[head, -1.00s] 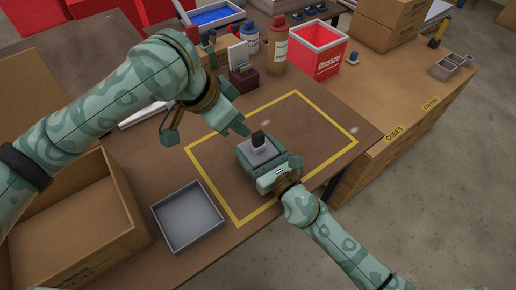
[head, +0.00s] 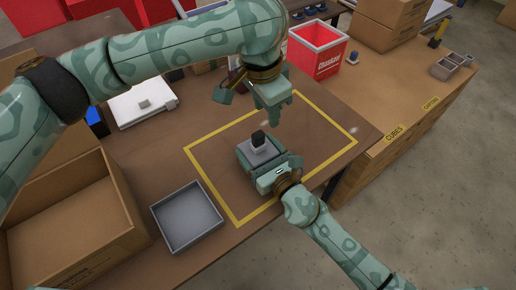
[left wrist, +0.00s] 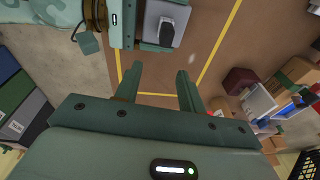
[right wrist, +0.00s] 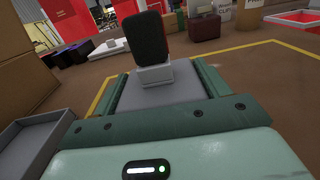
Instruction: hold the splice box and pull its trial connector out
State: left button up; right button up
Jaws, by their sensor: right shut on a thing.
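The splice box (head: 256,158) is a small grey box inside the yellow-outlined area. A black trial connector (head: 258,137) stands upright in a light socket on its top. In the right wrist view the connector (right wrist: 147,38) rises from the socket (right wrist: 155,76). My right gripper (head: 268,165) is shut on the splice box, its fingers along the sides. My left gripper (head: 248,102) is open and empty, above and behind the box, apart from the connector. In the left wrist view its fingers (left wrist: 159,88) are spread, with the box (left wrist: 165,14) and connector (left wrist: 166,31) beyond them.
A grey tray (head: 218,216) and a large open cardboard box (head: 128,212) stand at the left. A white device (head: 118,106) lies behind them. A red-and-white bin (head: 343,50) stands at the back. The yellow-marked area (head: 353,139) is clear right of the splice box.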

aim_at(257, 133)
pick_arm(q)
jog(key=shift+w+a+f+n+g+y, duration=0.1)
jog(key=shift+a+f+n+g+y, duration=0.25)
jog(key=shift+f, duration=0.25)
jog(key=shift+w+a+f+n+g+y, duration=0.15)
jog(key=shift+a+f+g, duration=0.1)
jog(key=shift+a+f, duration=0.3)
pick_arm(e)
jog(key=shift+a, duration=0.1)
pick_arm(q)
jog(key=shift+s+f, duration=0.15)
jog(key=shift+f, duration=3.35)
grip_shut()
jog(key=shift+r, duration=0.2)
jog(key=shift+r, duration=0.8)
jog(key=shift+r, duration=0.15)
